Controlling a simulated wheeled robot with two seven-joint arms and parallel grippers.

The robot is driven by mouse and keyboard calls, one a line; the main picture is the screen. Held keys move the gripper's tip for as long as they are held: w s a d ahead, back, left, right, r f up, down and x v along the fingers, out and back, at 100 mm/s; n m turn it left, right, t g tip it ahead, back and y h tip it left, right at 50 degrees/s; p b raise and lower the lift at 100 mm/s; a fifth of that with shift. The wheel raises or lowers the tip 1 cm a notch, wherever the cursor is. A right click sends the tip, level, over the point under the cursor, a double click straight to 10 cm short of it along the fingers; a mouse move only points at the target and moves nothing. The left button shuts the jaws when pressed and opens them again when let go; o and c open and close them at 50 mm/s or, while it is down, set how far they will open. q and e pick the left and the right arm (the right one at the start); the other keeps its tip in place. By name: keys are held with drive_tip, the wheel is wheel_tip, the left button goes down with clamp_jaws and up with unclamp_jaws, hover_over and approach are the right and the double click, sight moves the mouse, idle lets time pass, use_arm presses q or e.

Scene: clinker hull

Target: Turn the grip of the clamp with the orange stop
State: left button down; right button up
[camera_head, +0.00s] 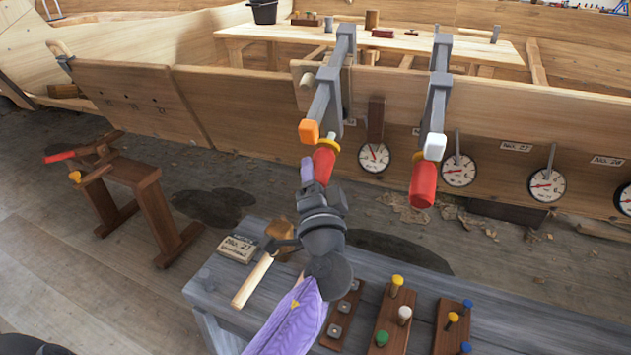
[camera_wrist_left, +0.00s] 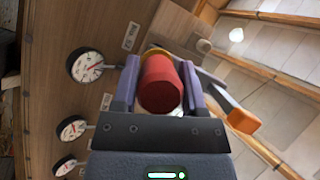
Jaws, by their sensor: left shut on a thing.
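The grey clamp with the orange stop (camera_head: 309,131) hangs over the top edge of the hull plank. Its red grip (camera_head: 325,160) points down toward me. My left gripper (camera_head: 321,178) is shut on this red grip; one purple finger shows beside it in the head view. In the left wrist view the round end of the red grip (camera_wrist_left: 160,88) sits between both purple fingers, and the orange stop (camera_wrist_left: 243,121) shows to the right. A second clamp with a white stop (camera_head: 434,147) and its own red grip (camera_head: 423,180) hangs to the right, untouched. My right gripper is not in view.
Dial gauges (camera_head: 459,170) line the plank behind and right of the clamps. A grey bench (camera_head: 215,283) below holds a mallet (camera_head: 254,280) and pegs with coloured heads. A wooden trestle (camera_head: 133,172) stands left. Open floor lies between trestle and bench.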

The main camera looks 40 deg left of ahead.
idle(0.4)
use_arm(q)
drive_tip(key=shift+c, duration=0.7)
unclamp_jaws()
drive_tip(key=v, duration=1)
